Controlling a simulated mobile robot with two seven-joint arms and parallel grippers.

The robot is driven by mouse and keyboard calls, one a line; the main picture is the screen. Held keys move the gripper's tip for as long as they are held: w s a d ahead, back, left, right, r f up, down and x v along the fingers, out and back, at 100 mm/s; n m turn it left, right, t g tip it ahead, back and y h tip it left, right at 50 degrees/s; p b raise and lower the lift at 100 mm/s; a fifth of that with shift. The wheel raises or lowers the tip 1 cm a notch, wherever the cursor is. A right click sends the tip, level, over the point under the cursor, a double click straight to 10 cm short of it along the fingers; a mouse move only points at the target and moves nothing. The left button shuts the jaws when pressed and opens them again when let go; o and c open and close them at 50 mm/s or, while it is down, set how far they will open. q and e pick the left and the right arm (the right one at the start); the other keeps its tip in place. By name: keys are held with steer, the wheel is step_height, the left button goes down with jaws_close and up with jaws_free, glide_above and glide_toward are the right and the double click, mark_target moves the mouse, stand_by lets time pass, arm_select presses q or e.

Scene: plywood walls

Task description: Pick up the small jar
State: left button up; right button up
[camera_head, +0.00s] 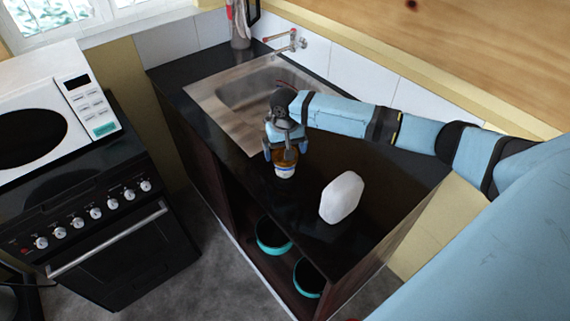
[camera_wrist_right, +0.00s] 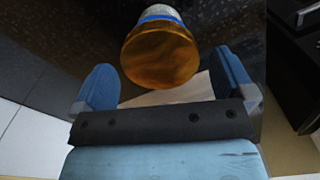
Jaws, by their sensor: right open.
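The small jar (camera_head: 285,165) stands on the black countertop in front of the sink, with an amber upper part and a white and blue band lower down. In the right wrist view the jar (camera_wrist_right: 160,52) shows its round amber end, just ahead of and between the fingers. My right gripper (camera_head: 283,152) is over the jar from above, its fingers spread on either side of it. In the wrist view the blue fingers of this gripper (camera_wrist_right: 165,88) are apart, with space between each finger and the jar. My left gripper does not show.
A white rounded block (camera_head: 342,197) stands on the countertop (camera_head: 300,222) right of the jar. The steel sink (camera_head: 215,105) and tap (camera_head: 288,42) lie behind. Teal-rimmed bowls (camera_head: 272,238) sit on the shelf below. A stove (camera_head: 100,225) with a microwave (camera_head: 60,100) stands left.

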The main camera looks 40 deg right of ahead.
step_height(320, 180, down, 5)
steer(key=shift+w+r+p, duration=0.15)
steer(key=shift+r+p, duration=0.05)
steer(key=shift+p, duration=0.2)
steer(key=c, duration=0.9)
steer(key=shift+r, duration=0.15)
step_height(320, 180, up, 18)
steer(key=b, duration=0.2)
steer(key=s+a+f+n+p, duration=0.1)
steer(key=s+a+f+n, duration=0.2)
steer(key=s+a, duration=0.8)
steer(key=shift+a+n, duration=0.3)
steer(key=shift+a, duration=0.5)
steer(key=shift+s, duration=0.1)
